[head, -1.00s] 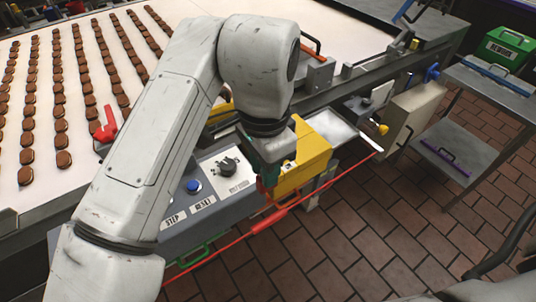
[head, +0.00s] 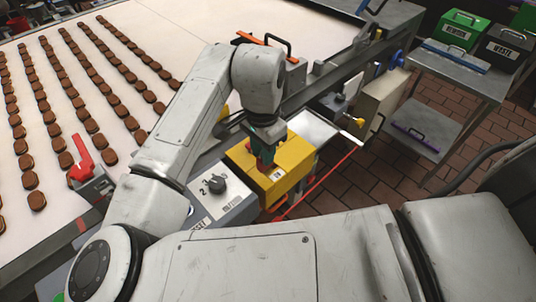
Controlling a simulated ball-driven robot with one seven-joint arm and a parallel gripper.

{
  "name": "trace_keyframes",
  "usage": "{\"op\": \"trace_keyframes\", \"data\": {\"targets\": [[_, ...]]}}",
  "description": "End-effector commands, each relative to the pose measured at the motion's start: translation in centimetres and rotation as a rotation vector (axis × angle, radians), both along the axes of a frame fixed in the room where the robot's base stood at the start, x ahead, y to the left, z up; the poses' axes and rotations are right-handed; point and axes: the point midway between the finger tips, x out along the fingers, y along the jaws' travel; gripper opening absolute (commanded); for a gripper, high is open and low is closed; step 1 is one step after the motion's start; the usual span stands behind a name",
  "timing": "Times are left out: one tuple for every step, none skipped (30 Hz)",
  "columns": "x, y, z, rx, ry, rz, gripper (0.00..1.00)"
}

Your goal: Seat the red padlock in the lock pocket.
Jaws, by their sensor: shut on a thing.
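My gripper (head: 265,158) has dark green fingers and points down over the top of the yellow box (head: 284,181) at the end of the grey control panel. It is shut on a small red thing (head: 267,156), which looks like the red padlock. The fingers hide most of it, so its shape and tilt are unclear. The gripper overlaps the box top in the head view, and I cannot tell whether the red thing touches it. I cannot make out the lock pocket.
The panel has a black knob (head: 215,184). A red handle (head: 82,162) stands at the left, beside the white belt (head: 215,62) with rows of brown sandwiches. A steel side table (head: 470,62) with green and black bins stands at the right.

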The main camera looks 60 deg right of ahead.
Motion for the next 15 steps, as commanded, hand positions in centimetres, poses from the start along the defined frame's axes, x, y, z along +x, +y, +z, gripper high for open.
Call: {"op": "trace_keyframes", "data": {"targets": [[0.0,-0.7,-0.6,-0.001,0.001,-0.001,0.0],[0.1,-1.0,-0.9,0.0,0.001,-0.001,0.0],[0.1,-1.3,-1.4,0.001,0.0,-0.001,0.0],[0.1,-1.5,-1.7,0.0,0.0,-0.001,0.0],[0.1,-1.7,-1.9,-0.001,0.0,-0.001,0.0],[0.2,-1.8,-2.1,-0.001,0.0,0.0,0.0],[0.2,-1.9,-2.2,-0.001,0.0,0.0,0.0],[0.2,-2.0,-2.3,-0.001,0.0,0.0,0.0],[0.2,-2.1,-2.5,-0.001,0.0,0.0,0.0],[0.2,-2.3,-2.6,-0.001,0.0,-0.001,0.0],[0.2,-2.4,-2.8,-0.001,0.0,-0.001,0.0],[0.2,-2.7,-3.2,-0.001,0.0,-0.001,0.0],[0.2,-2.9,-3.5,0.001,0.0,-0.001,0.0],[0.2,-2.8,-4.0,0.001,0.001,0.001,0.0],[0.2,-2.8,-4.6,0.0,0.001,0.002,0.0]]}}
